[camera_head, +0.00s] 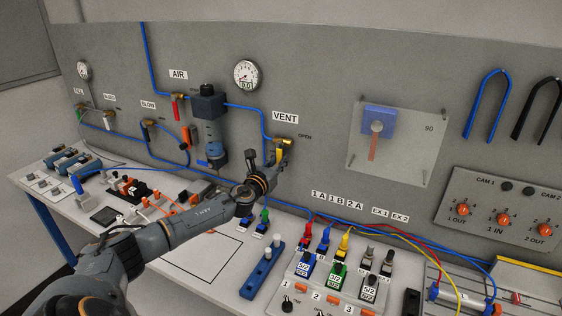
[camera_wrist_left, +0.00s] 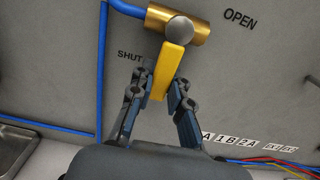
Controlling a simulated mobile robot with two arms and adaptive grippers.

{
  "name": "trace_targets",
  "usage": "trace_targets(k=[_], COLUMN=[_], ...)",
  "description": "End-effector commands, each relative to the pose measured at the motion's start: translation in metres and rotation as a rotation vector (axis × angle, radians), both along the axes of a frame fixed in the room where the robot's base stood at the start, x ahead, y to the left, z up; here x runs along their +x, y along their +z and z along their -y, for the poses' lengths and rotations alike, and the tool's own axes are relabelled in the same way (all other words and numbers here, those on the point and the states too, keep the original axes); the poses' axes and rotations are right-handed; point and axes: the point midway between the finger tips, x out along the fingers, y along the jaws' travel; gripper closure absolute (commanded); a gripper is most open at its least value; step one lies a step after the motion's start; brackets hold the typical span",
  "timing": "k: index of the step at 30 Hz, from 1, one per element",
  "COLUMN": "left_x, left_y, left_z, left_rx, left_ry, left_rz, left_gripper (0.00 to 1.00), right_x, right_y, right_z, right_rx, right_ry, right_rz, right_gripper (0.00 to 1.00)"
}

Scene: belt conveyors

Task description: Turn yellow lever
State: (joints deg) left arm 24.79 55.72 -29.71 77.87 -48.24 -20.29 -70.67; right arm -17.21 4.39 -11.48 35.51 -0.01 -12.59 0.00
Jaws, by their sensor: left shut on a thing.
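The yellow lever (camera_wrist_left: 168,68) hangs from a brass valve (camera_wrist_left: 180,25) with a round grey knob at its pivot. In the left wrist view it points down and slightly left, near the SHUT mark. My left gripper (camera_wrist_left: 160,90) is shut on the lower part of the yellow lever, one finger on each side. In the head view the yellow lever (camera_head: 279,153) shows under the VENT label, with my left gripper (camera_head: 278,163) at it. The OPEN mark (camera_wrist_left: 240,18) is right of the valve. My right gripper is not in view.
A blue hose (camera_head: 264,124) runs into the valve from the left. A red lever (camera_head: 175,107) is under the AIR label, beside a filter unit (camera_head: 209,135). The bench (camera_head: 199,250) below holds several valves, plugs and coloured hoses.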

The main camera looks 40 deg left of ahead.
Motion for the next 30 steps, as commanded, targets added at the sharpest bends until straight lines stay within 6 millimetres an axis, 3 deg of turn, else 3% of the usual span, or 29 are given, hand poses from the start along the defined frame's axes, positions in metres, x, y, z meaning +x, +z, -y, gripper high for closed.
trace_targets(k=[15, 16, 19, 30], left_x=[-0.0001, -0.0001, -0.0002, -0.0028], left_y=[0.0016, 0.0017, 0.0015, 0.0002], left_z=[-0.0020, -0.0020, -0.0019, -0.0007], left_rx=[0.022, 0.022, 0.020, 0.018], left_ry=[0.002, 0.002, 0.002, 0.000], left_rz=[-0.002, -0.002, -0.003, -0.004], left_gripper=[1.00, 0.79, 0.58, 0.58], right_x=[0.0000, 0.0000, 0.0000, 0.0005], right_y=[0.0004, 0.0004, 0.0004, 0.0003], right_z=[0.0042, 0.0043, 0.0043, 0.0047], right_rx=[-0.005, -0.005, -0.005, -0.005], right_ry=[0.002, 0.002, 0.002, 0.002], right_rz=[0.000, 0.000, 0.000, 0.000], right_gripper=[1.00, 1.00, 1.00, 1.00])
